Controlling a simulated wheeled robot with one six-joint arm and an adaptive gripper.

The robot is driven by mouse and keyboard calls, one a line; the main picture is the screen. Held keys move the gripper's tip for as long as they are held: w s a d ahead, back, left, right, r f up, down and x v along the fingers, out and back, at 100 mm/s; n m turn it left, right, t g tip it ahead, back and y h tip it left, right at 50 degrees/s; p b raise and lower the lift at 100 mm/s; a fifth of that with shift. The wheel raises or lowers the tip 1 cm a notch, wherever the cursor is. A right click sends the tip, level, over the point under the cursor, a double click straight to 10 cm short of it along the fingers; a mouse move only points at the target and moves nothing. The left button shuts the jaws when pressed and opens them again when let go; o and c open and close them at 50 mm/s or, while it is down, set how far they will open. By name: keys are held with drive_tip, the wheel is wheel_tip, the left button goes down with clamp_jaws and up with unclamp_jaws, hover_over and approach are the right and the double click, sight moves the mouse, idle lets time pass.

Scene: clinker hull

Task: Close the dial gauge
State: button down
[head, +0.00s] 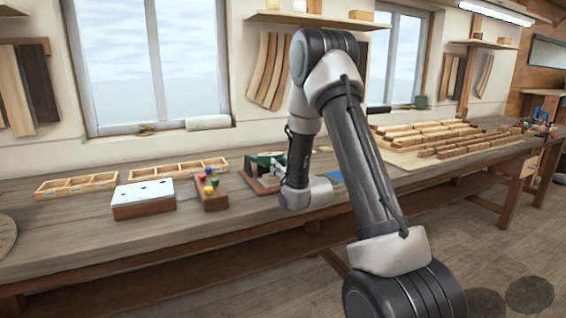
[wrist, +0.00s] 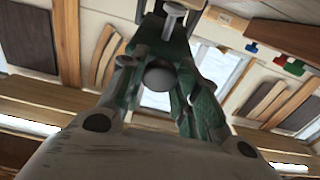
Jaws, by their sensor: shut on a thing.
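My gripper (head: 268,160) is at the workbench, left of my forearm in the head view, over a small wooden base (head: 262,184). In the wrist view its green fingers (wrist: 165,35) are closed together around a grey metal part with a flat round head (wrist: 175,10). This part seems to belong to the dial gauge.
Left of my gripper on the bench (head: 100,235) are a block with coloured knobs (head: 210,192), a white-topped wooden box (head: 143,198) and divided wooden trays (head: 75,186). Rows of wooden strips (head: 430,135) lie to the right. The bench's front strip is clear.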

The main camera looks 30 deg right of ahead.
drive_tip(key=shift+s+f+t, duration=0.1)
drive_tip(key=shift+f+t, duration=0.45)
drive_tip(key=shift+f, duration=0.55)
drive_tip(key=shift+s+f+t, duration=0.1)
drive_tip(key=shift+f+t, duration=0.45)
drive_tip(key=shift+f, duration=0.6)
drive_tip(key=c, duration=1)
unclamp_jaws()
drive_tip(key=shift+c, duration=0.2)
drive_tip(key=s, duration=0.2)
drive_tip(key=s+f, duration=0.1)
drive_tip(key=s, duration=0.4)
drive_tip(key=shift+s+f, duration=0.15)
drive_tip(key=shift+s, duration=0.1)
